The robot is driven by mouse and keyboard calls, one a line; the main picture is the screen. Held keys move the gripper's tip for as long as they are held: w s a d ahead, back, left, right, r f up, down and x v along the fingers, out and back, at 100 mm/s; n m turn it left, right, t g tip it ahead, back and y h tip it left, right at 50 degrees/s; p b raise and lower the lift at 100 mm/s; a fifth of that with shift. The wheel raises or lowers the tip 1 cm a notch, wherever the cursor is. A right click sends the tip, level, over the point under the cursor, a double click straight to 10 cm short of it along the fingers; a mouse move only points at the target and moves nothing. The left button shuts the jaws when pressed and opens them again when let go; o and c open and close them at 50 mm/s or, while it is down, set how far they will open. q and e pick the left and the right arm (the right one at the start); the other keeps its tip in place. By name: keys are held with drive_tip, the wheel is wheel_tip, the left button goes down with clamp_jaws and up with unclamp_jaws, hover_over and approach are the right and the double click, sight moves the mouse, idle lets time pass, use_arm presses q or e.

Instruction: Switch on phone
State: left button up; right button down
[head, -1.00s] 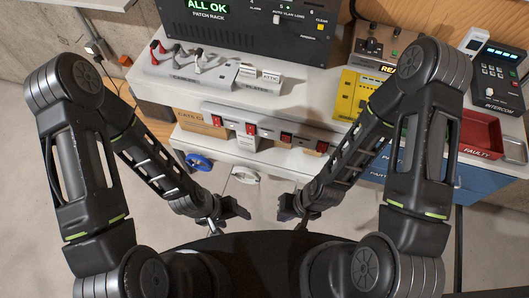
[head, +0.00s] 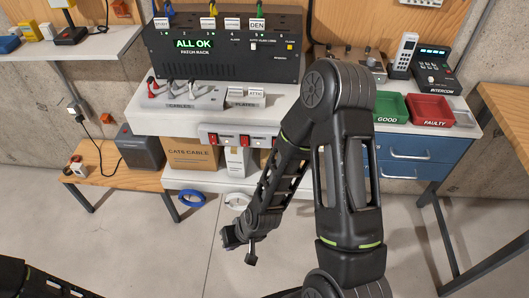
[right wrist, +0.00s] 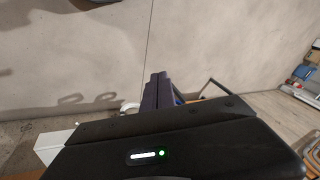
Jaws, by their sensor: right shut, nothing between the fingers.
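A light grey handset phone (head: 404,52) with a keypad stands upright at the back right of the bench, left of the intercom (head: 435,70). Whether its display is lit is too small to tell. My right gripper (head: 240,245) is shut and empty, low in front of the bench and far to the left of the phone. Its fingers (right wrist: 157,92) show in the right wrist view over bare floor. My left gripper is out of view; only part of my left arm shows at the bottom left.
Green GOOD (head: 390,108) and red FAULTY (head: 430,112) trays lie in front of the phone and intercom. The patch rack (head: 225,50) reads ALL OK at the back. A wooden table (head: 505,110) stands at the right. Floor ahead is clear.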

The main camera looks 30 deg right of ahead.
drive_tip(key=w+d+r+n+t+h+b, duration=0.1)
drive_tip(key=w+d+r+t+b, duration=0.15)
drive_tip(key=w+d+r, duration=0.4)
drive_tip(key=w+d+r+n+t+h+b, duration=0.1)
drive_tip(key=w+d+r+t+h+b, duration=0.15)
drive_tip(key=d+r, duration=0.75)
drive_tip(key=s+d+r+n+b, duration=0.3)
drive_tip(key=s+r+n, duration=0.4)
drive_tip(key=r+n, duration=0.3)
drive_tip(key=shift+s+d+r, duration=0.2)
drive_tip(key=shift+s+r, duration=0.1)
drive_tip(key=shift+r, duration=0.45)
drive_tip(key=shift+w+f+y, duration=0.1)
drive_tip(key=shift+y, duration=0.15)
drive_tip(key=w+d+f+p, duration=0.1)
drive_tip(key=w+d+f, duration=0.1)
drive_tip(key=w+f, duration=0.5)
drive_tip(key=shift+w+p, duration=0.3)
drive_tip(key=shift+w, duration=0.9)
